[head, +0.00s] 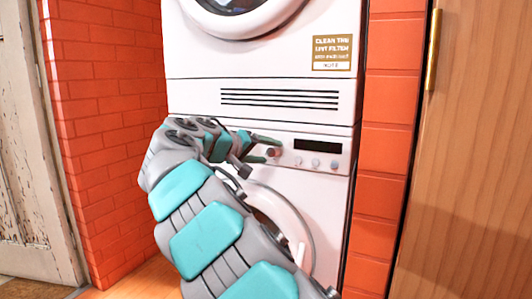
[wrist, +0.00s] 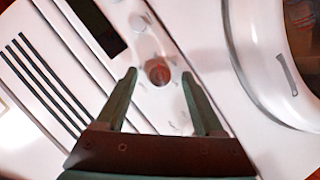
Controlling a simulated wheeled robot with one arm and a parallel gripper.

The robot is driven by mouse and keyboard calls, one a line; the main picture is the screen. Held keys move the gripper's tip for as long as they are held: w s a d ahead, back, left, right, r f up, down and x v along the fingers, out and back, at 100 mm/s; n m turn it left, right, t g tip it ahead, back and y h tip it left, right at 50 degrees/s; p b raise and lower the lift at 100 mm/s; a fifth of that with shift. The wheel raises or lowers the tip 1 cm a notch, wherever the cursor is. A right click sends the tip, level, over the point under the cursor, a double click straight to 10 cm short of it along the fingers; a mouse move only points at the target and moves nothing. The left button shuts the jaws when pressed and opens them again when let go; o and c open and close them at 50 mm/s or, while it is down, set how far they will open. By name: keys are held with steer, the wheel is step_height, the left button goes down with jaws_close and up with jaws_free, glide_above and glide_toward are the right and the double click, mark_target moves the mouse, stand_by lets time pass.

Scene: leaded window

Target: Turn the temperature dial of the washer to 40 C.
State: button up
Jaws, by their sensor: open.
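The washer (head: 312,171) is the lower white machine, with a control panel along its top. Its temperature dial appears to be the red-brown round knob (wrist: 157,72) in the wrist view, with small marks around it that are too blurred to read. In the head view the knob (head: 273,152) shows at the fingertips. My gripper (wrist: 159,74) is open, with one dark green finger on each side of the knob and visible gaps to both. In the head view my gripper (head: 268,149) reaches the panel from the left. The dial's current setting cannot be read.
A dark display (head: 318,146) and smaller knobs (head: 316,162) sit right of the dial. A dryer (head: 195,60) with a vent grille stands above. The washer's round door (head: 300,215) lies below, partly behind my arm. Brick walls (head: 110,100) flank the machines; a wooden door (head: 470,150) is right.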

steer(key=v, duration=0.7)
steer(key=shift+s+a+r+p, duration=0.15)
steer(key=shift+s+a+p, duration=0.15)
steer(key=shift+p, duration=0.15)
